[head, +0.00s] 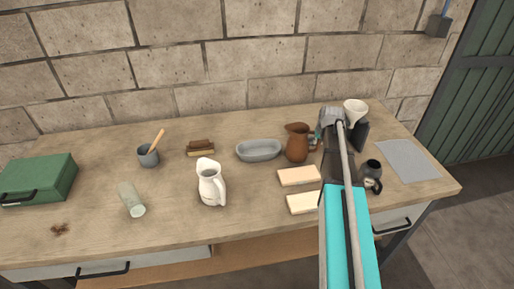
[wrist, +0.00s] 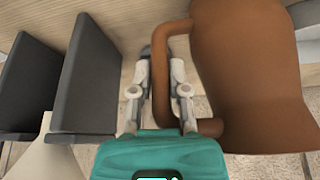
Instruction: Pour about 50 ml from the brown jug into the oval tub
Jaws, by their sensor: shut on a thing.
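The brown jug (head: 298,143) stands upright on the bench in the head view, its spout toward the left. In the wrist view the jug (wrist: 245,75) fills the right side, with its handle at its left. My gripper (wrist: 160,65) is shut on the jug's handle, a finger on each side of it. In the head view my gripper (head: 317,137) is partly hidden by my arm. The oval tub (head: 259,150) is grey and sits on the bench just left of the jug. I cannot see any liquid in the jug.
A white jug (head: 211,183) stands in front of the tub, and two pale boards (head: 298,176) lie before the brown jug. A white funnel-like cup (head: 355,112), dark stand (head: 362,134) and dark mug (head: 371,174) are at right. A brush (head: 200,148) lies left of the tub.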

